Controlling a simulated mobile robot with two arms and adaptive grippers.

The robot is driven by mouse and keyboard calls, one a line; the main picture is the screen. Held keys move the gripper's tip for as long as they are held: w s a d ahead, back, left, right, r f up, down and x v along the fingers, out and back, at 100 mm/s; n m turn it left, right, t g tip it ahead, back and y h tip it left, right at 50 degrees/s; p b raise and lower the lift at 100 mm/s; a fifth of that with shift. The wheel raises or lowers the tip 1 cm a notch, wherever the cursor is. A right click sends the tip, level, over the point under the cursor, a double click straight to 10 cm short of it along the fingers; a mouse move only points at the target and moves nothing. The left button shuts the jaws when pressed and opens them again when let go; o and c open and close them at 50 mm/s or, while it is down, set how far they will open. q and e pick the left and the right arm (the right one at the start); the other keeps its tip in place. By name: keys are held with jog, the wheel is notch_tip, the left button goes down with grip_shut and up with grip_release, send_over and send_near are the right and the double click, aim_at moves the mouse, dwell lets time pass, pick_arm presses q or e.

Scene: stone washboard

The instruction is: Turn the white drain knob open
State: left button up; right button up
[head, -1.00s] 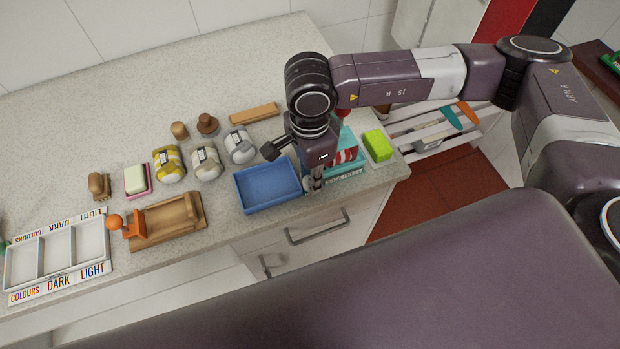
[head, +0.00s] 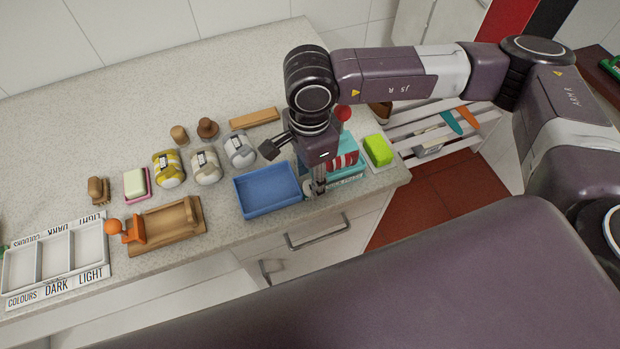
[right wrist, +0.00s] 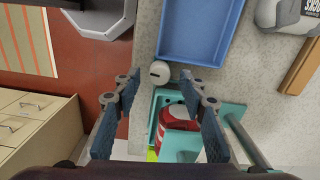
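The white drain knob (right wrist: 160,72) is a small round cap with a dark slot, seen in the right wrist view. It sits beside the near corner of the blue basin (head: 243,198) and at the end of a teal unit (right wrist: 232,112). My right gripper (right wrist: 161,90) is open and points down, with the knob between and slightly beyond its fingertips; I see no contact. In the head view the right gripper (head: 318,187) is over the counter's front edge, where the knob is hard to make out. My left gripper is not in view.
The teal unit holds a red-and-white striped item (head: 346,160) close to the gripper. A green block (head: 377,150) lies to its right. Several bundles, a wooden washboard (head: 165,225) and a sorting tray (head: 60,250) are to the left. The counter's back is clear.

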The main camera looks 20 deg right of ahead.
aim_at(310, 184)
notch_tip(310, 184, up, 10)
jog(key=shift+r, duration=0.15)
dwell(0.3)
